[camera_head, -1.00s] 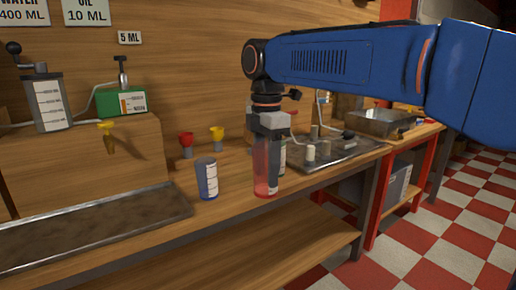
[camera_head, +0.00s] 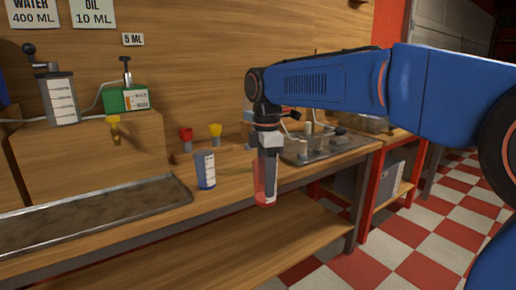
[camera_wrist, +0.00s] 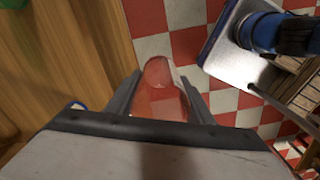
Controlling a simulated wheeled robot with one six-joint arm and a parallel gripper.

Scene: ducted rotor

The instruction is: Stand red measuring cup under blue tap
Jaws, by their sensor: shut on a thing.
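The red measuring cup (camera_head: 264,196) is clear red and upright in the head view. My gripper (camera_head: 266,178) is shut on it, and the dark fingers hide part of its side. The cup overlaps the bench's front edge in the picture and looks lifted off the top. In the wrist view the cup (camera_wrist: 160,98) sits between the two fingers, with floor tiles behind it. I cannot make out a blue tap for certain; only a sliver of a dark blue thing (camera_head: 3,88) shows at the left edge of the head view.
A long metal tray (camera_head: 90,212) lies at left, below a grey dispenser (camera_head: 59,98) and a green one (camera_head: 126,97). A sink-like metal tray (camera_head: 325,147) with several items is at right. Checkered floor lies in front.

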